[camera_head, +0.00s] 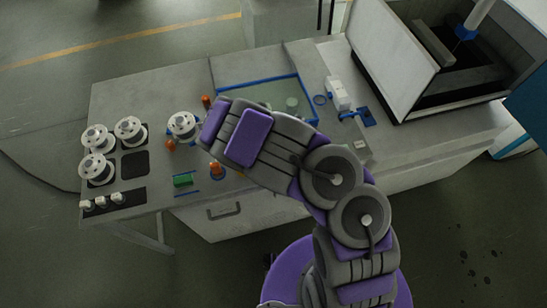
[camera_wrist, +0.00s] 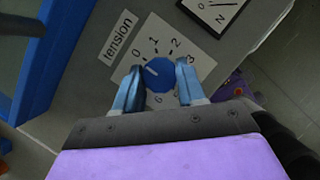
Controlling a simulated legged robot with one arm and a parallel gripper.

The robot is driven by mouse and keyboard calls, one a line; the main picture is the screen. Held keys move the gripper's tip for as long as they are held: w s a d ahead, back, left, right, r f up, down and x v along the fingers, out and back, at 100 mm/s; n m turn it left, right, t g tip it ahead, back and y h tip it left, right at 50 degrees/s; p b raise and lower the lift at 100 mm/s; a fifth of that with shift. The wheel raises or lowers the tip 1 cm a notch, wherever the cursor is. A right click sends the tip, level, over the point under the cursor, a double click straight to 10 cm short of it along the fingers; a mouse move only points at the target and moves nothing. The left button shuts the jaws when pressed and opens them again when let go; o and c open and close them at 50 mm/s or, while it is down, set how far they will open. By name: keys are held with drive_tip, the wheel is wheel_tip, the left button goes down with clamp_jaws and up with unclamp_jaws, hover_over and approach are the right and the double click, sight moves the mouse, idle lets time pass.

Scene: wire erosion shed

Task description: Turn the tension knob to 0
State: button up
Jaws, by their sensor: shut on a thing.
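The tension knob (camera_wrist: 158,78) is a blue knob on a pale dial plate (camera_wrist: 203,64) in the wrist view. The digits 0, 1, 2 and 3 show around it, and a 6 shows below; other digits are covered. A light pointer mark on the knob points to the upper left, roughly toward the 0. The label "tension" (camera_wrist: 118,38) lies left of the dial. My gripper (camera_wrist: 159,71) is shut on the knob, one blue finger on each side. In the head view my arm hides the knob and the fingers.
White spools (camera_head: 129,129) stand at the bench's left. Orange-topped parts (camera_head: 217,169) and a green block (camera_head: 183,180) sit near the arm's end. A blue-edged glass tray (camera_head: 270,89) lies behind it. An open machine enclosure (camera_head: 395,57) stands at the right. Another dial (camera_wrist: 214,12) is near the knob.

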drive_tip(key=shift+a, duration=0.1)
drive_tip(key=o, duration=1.1)
drive_tip(key=shift+c, duration=0.2)
drive_tip(key=shift+s+a+r, duration=0.1)
drive_tip(key=shift+r, duration=0.5)
drive_tip(key=p+v, duration=0.1)
drive_tip(key=v, duration=1.5)
drive_tip(key=shift+s, duration=0.15)
